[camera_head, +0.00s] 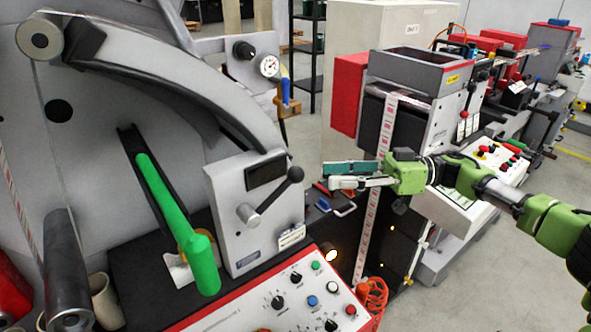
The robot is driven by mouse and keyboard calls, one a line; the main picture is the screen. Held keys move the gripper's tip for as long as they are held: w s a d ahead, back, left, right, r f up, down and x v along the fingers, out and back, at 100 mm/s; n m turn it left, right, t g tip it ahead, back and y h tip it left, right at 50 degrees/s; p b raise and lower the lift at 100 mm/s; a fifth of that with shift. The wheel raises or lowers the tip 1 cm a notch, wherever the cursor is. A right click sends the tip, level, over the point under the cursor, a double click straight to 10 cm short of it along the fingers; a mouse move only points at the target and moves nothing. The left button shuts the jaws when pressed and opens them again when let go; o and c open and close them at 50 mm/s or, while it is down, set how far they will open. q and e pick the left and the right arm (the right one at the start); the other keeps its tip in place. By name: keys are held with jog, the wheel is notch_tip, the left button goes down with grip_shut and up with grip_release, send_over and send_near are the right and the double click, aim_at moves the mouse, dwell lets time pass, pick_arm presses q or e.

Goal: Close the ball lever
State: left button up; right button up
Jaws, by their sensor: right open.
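A ball lever (275,192) with a black ball at its upper right end sits on the front of a grey box (228,200) in the middle of the machine. Its metal hub is at the lower left, and the arm tilts up to the right. My right gripper (330,177) reaches in from the right and points left. Its fingers are apart and empty, to the right of the black ball and not touching it. The distance in depth is hard to judge. My left gripper does not show.
A green bar (178,222) stands out left of the grey box. Below is a red-edged control panel (290,300) with knobs and buttons. A paper label strip (372,220) hangs behind my right gripper. Other machines stand at the right, with open floor (480,280) below.

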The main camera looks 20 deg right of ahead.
aim_at(296, 177)
jog(key=p+x, duration=0.2)
jog(key=x, duration=0.6)
jog(key=shift+r+p, duration=0.15)
jog(key=shift+p, duration=0.2)
jog(key=shift+w+a, duration=0.15)
jog(key=shift+a, duration=0.35)
grip_shut()
